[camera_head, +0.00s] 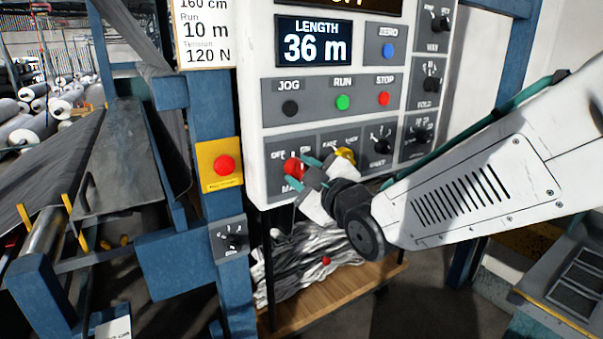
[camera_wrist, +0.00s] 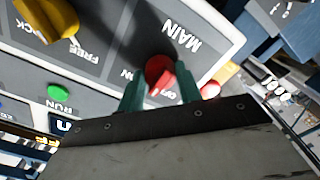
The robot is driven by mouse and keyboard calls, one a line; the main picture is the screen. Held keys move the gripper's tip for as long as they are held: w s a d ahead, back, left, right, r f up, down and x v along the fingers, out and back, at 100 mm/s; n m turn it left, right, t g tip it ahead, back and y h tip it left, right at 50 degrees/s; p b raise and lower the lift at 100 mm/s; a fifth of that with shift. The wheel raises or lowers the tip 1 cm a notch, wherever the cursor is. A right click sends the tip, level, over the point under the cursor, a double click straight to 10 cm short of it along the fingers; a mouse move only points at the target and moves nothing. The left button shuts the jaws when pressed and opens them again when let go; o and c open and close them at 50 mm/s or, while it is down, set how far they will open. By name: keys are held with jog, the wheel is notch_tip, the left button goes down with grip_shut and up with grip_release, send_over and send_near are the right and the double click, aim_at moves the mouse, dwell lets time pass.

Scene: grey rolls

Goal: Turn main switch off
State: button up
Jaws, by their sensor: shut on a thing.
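The red main switch (camera_head: 292,167) is a rotary knob at the lower left of the grey control panel (camera_head: 257,130), above the word MAIN, with OFF to its left. In the wrist view the red knob (camera_wrist: 158,68) sits between the two teal fingers of my gripper (camera_wrist: 161,88), with the labels upside down. My gripper (camera_head: 303,173) reaches in from the right and is shut on the knob. A pale mark shows on the knob near the labels, but I cannot tell exactly which label it points to. The fingers partly hide the knob and the ON label.
A yellow knob (camera_head: 346,155) is close to the right of my gripper. The JOG, green RUN (camera_head: 343,102) and red STOP (camera_head: 384,98) buttons are just above. A red button on a yellow plate (camera_head: 219,165) is to the left.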

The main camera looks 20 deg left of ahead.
jog(key=n, duration=0.4)
jog(key=shift+r, duration=0.1)
jog(key=shift+n, duration=2.5)
jog(key=o, duration=1)
jog(key=v, duration=0.7)
jog(key=shift+s+d, duration=0.2)
jog(key=shift+d, duration=0.15)
